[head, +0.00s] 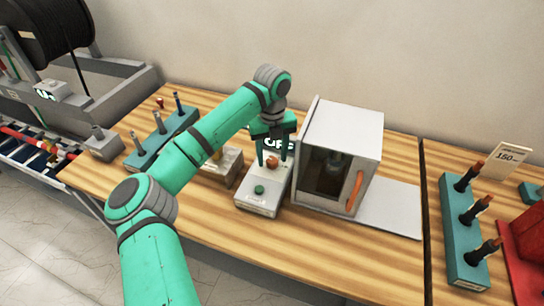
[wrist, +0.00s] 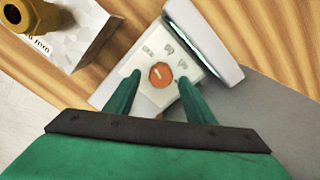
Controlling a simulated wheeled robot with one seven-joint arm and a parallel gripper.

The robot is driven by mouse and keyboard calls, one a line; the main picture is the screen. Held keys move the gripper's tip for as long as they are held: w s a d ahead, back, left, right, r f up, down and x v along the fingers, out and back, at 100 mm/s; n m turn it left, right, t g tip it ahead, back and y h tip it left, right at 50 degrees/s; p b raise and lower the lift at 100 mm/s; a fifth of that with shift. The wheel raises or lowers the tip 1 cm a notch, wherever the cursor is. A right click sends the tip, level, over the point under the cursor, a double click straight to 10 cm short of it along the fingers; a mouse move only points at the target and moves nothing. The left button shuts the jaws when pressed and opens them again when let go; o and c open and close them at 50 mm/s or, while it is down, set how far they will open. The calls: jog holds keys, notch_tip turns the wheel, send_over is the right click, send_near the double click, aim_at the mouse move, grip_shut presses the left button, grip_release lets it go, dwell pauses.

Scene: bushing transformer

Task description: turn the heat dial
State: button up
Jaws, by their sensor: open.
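The heat dial is a small round orange knob with a pale pointer mark. In the wrist view the heat dial (wrist: 161,75) sits on a white control panel (wrist: 146,52) with printed labels above the knob. In the head view the dial (head: 271,161) shows on the light grey control box (head: 262,199), which also has a green button (head: 259,189) at its near end. My gripper (wrist: 161,78) is open, its two green fingers on either side of the dial. In the head view my gripper (head: 273,158) points down over the box. Whether the fingers touch the dial cannot be told.
An oven-like cabinet (head: 345,130) with an orange handle (head: 355,191) stands close right of the control box. A metal block (head: 228,166) stands close left. Teal racks (head: 466,240) hold dark pieces farther out. The wooden table's front strip (head: 330,255) is clear.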

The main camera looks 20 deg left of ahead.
jog(key=shift+f, duration=0.35)
jog(key=shift+w, duration=0.15)
jog(key=c, duration=1.1)
jog(key=shift+o, duration=0.2)
jog(key=shift+a, duration=0.15)
